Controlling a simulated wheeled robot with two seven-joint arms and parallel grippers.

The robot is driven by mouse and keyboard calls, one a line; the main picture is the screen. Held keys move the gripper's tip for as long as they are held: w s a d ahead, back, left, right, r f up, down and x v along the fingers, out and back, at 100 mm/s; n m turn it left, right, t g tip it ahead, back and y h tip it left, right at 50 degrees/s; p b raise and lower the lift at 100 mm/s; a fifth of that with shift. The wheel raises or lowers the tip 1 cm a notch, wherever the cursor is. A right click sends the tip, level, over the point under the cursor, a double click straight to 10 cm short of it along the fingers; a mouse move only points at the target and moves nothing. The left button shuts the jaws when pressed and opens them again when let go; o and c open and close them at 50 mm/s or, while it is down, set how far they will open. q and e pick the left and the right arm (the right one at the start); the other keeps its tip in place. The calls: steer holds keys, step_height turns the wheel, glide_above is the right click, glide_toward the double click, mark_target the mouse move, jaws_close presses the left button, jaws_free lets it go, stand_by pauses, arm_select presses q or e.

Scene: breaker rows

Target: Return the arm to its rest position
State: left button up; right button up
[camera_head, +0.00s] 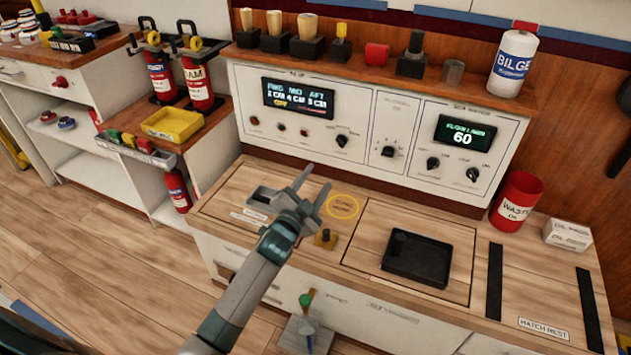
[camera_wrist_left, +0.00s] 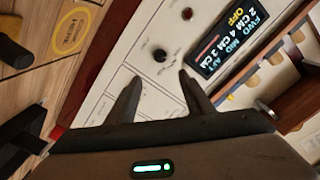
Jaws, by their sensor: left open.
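My left gripper (camera_head: 296,193) is open and empty above the wooden counter (camera_head: 215,207), in front of the white control panel (camera_head: 240,95). Its arm comes up from the lower edge of the head view. In the left wrist view both fingers (camera_wrist_left: 157,95) stand apart with nothing between them, and the panel with its knobs and display (camera_wrist_left: 228,42) lies beyond them. My right gripper is not in view.
A black tray (camera_head: 417,258) sits on the counter, with a red waste bin (camera_head: 515,202) and white box (camera_head: 567,235) to its right. A bilge bottle (camera_head: 513,62) stands on the upper shelf. A yellow bin (camera_head: 172,124) and red extinguishers (camera_head: 200,85) are at left.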

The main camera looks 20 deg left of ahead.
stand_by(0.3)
